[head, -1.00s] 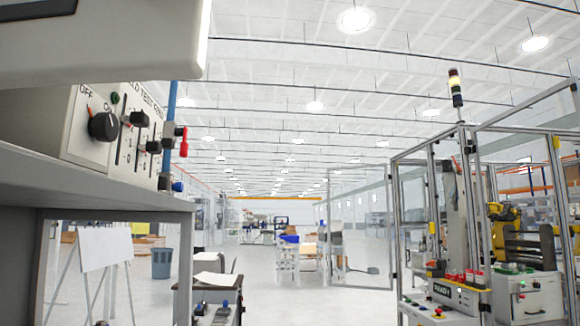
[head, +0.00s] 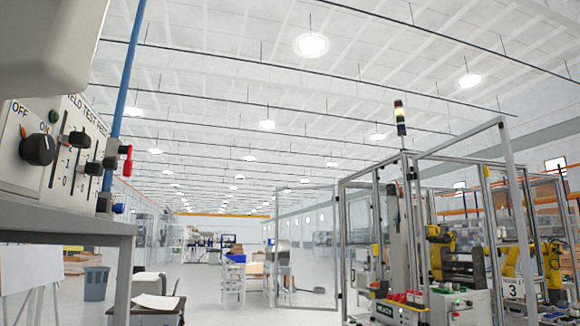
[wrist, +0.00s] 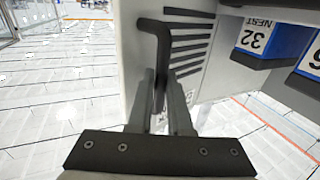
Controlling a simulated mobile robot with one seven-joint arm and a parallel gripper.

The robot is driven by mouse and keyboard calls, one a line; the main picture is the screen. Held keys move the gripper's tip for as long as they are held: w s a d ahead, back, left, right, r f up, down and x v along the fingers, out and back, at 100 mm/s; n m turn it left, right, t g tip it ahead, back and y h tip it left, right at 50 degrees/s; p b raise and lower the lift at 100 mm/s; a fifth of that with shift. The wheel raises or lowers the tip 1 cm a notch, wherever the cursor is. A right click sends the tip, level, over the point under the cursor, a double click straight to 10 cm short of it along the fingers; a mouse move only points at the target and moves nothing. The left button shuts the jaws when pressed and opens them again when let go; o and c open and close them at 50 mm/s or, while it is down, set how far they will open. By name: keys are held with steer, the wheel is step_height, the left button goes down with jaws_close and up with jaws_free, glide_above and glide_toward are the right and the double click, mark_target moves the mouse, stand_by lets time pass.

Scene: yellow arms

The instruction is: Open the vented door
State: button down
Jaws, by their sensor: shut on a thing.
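The vented door (wrist: 183,47) is in the upper middle of the wrist view, a light grey panel with a row of dark slots. A black bent handle (wrist: 154,27) stands on its face, next to the slots. My gripper (wrist: 162,82) reaches up to it from the bottom of the wrist view, with its two fingers on either side of the handle's long arm. It is shut on the handle. The fingers hide part of the handle's end. I cannot tell how far the door stands open. Neither the door nor my gripper shows clearly in the head view.
Blue bins (wrist: 268,42) with number labels sit right of the door in the wrist view. In the head view, a control box (head: 50,150) with knobs stands on a grey bench (head: 60,224) at left. A framed machine cell stands at right, with open floor (head: 255,312) between.

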steer(key=shift+s+a+f, duration=0.1)
steer(key=shift+s+a, duration=0.15)
steer(key=shift+s, duration=0.1)
